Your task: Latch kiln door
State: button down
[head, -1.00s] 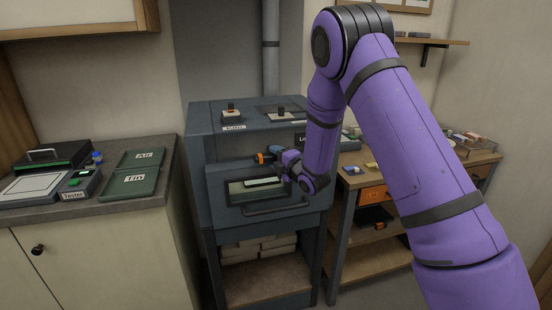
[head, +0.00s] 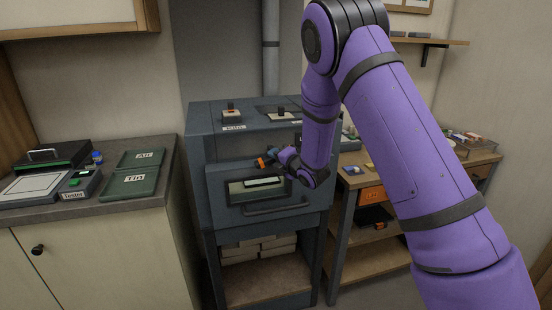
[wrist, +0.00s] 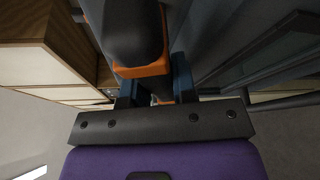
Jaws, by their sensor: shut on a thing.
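The kiln (head: 197,145) stands in the middle of the head view. The door latch (head: 262,163), with an orange part, shows near the door's top edge. My gripper (head: 275,159) is at the latch, its fingers small and partly covered. In the wrist view, the latch's thick black grip and orange collar (wrist: 145,70) sit at the blue fingers of my gripper (wrist: 156,85), which is shut on it.
Small switches (head: 231,115) sit on the kiln's top. A counter with a tester (head: 80,185) and green trays (head: 128,185) is at left. A wooden workbench (head: 352,182) stands close on the right, behind my arm.

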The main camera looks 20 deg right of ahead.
jog(key=n+h, duration=0.1)
jog(key=n, duration=0.1)
jog(key=n+g+h, duration=0.1)
jog(key=n, duration=0.2)
jog(key=shift+n+g+h, duration=0.3)
jog(key=shift+h, duration=0.1)
jog(key=shift+f+n+h, duration=0.1)
jog(key=shift+n+h, duration=0.7)
jog(key=shift+n, duration=0.4)
jog(key=shift+n+h, duration=0.8)
jog(key=shift+n, duration=0.2)
jog(key=c, duration=0.9)
grip_release()
jog(key=shift+s, duration=0.1)
jog(key=v, duration=1)
jog(key=shift+s+r, duration=0.3)
jog(key=shift+r, duration=0.05)
